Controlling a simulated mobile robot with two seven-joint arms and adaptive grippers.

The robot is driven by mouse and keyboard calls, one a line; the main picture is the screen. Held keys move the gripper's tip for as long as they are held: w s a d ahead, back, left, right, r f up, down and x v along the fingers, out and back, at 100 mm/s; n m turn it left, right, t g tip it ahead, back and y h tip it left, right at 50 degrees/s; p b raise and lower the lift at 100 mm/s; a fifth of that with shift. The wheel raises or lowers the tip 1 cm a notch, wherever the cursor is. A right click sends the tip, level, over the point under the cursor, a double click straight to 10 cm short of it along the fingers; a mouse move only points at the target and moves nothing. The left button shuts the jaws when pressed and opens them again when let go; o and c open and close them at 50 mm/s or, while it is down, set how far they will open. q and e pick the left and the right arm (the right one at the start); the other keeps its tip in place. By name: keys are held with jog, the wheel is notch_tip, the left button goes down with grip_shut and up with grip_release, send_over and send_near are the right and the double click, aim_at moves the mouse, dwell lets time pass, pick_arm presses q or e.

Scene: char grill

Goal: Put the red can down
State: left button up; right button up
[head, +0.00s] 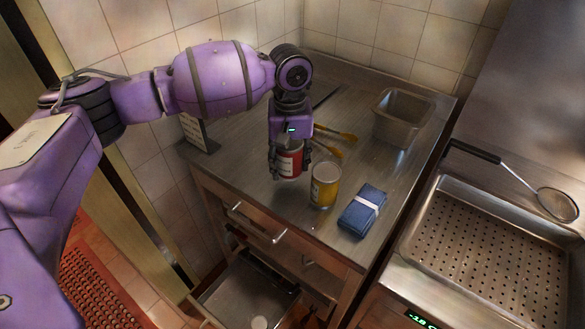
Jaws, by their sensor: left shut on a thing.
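The red can (290,161) has a pale label and is upright between the fingers of my left gripper (289,172). The gripper points down and is shut on the can. The can is over the left front part of the steel counter (249,181). I cannot tell whether its base touches the counter. My right gripper is not in view.
A folded blue cloth (363,210) with a pale band lies right of the yellow can. Brushes (333,133) lie behind. A grey bin (401,119) stands at the back right. An open drawer (247,290) is below. A perforated pan (497,248) and strainer (557,204) are at right.

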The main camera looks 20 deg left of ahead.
aim_at(292, 169)
pick_arm(q)
jog(key=shift+w+f, duration=0.15)
jog(key=shift+w, duration=0.05)
jog(key=shift+w+f, duration=0.15)
jog(key=shift+f, duration=0.75)
jog(key=shift+w+f, duration=0.1)
jog(key=shift+f, duration=0.75)
jog(key=shift+f, duration=0.15)
jog(key=o, duration=1.4)
notch_tip(292, 169, up, 12)
jog(key=shift+r, duration=0.1)
